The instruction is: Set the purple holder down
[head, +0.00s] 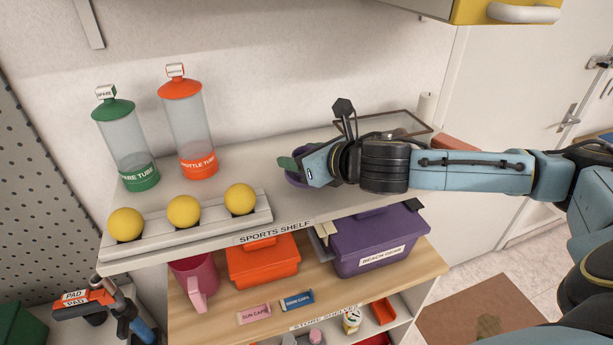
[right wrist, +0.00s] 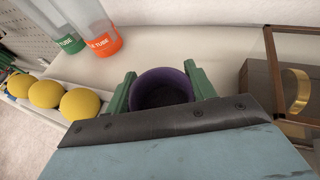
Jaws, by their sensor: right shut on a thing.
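The purple holder (head: 295,180) is a round, open-topped cup at the middle of the sports shelf's top board (head: 230,205). It shows upright in the right wrist view (right wrist: 160,85), with a dark, empty-looking inside. My right gripper (head: 298,168) reaches in from the right, and its green fingers (right wrist: 163,88) are shut on the holder from both sides. The gripper body hides part of the holder in both views. The holder is at or just above the board; I cannot tell whether it touches. My left gripper is not in view.
Several yellow balls (head: 184,211) sit in a grey rack left of the holder. A green-capped tube (head: 126,150) and an orange-capped tube (head: 188,130) stand behind them. A glass-topped case (right wrist: 290,75) is close on the right. Board room between tubes and case is clear.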

